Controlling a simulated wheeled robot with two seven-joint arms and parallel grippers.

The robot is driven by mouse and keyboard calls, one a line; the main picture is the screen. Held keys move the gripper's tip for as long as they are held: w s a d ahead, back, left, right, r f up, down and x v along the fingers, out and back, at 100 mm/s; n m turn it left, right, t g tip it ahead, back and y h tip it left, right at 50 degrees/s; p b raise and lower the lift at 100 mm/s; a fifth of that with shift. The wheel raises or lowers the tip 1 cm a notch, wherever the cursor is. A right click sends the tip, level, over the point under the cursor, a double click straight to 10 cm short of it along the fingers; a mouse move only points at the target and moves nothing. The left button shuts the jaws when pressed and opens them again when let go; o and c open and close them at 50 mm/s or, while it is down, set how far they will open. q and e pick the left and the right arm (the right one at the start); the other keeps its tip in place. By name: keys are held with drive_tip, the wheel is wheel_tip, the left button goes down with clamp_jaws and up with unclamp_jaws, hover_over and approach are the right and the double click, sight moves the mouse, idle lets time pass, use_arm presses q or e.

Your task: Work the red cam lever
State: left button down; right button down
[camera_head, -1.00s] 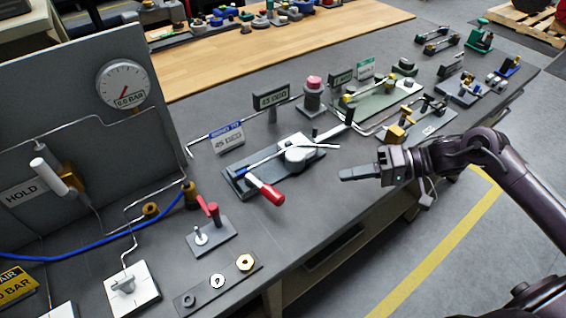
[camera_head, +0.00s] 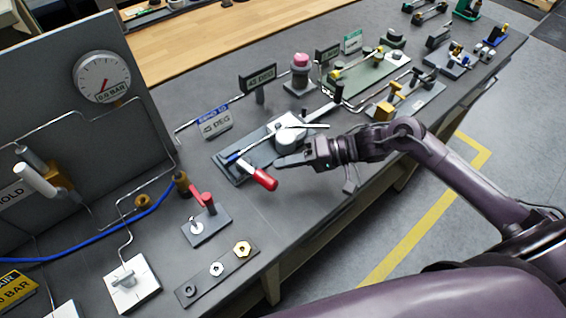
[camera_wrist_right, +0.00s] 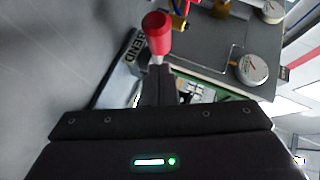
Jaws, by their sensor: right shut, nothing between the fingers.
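A small red lever (camera_head: 203,198) stands on a grey plate (camera_head: 208,229) beside a short silver post, left of the bender. The bender (camera_head: 262,147) has a longer red-gripped handle (camera_head: 262,178) with a silver shaft. My right gripper (camera_head: 278,162) is shut and empty, its fingertips close to that handle at the bender's front side. In the right wrist view, the shut fingers (camera_wrist_right: 160,84) point toward a red grip (camera_wrist_right: 157,32) on a silver shaft; whether they touch cannot be told. My left gripper is not in view.
A sign reading 45 DEG (camera_head: 215,124) stands behind the bender. A strip with several nuts or washers (camera_head: 216,271) lies at the front edge. A gauge panel (camera_head: 50,110) rises at the left. Clamps and fixtures (camera_head: 400,100) fill the bench at right.

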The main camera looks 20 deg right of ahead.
sight(272, 178)
drive_tip(key=shift+s+a+f, duration=0.15)
drive_tip(key=shift+s+a, duration=0.3)
drive_tip(key=shift+a, duration=0.05)
drive_tip(key=shift+a+f, duration=0.1)
drive_tip(key=shift+f, duration=0.05)
drive_tip(key=shift+w, duration=0.1)
drive_tip(key=shift+s+a+p, duration=0.45)
drive_tip(key=shift+p, duration=0.65)
drive_tip(key=shift+s+a, duration=0.15)
drive_tip(key=shift+a, duration=0.1)
drive_tip(key=shift+s+f, duration=0.1)
drive_tip(key=shift+f, duration=0.1)
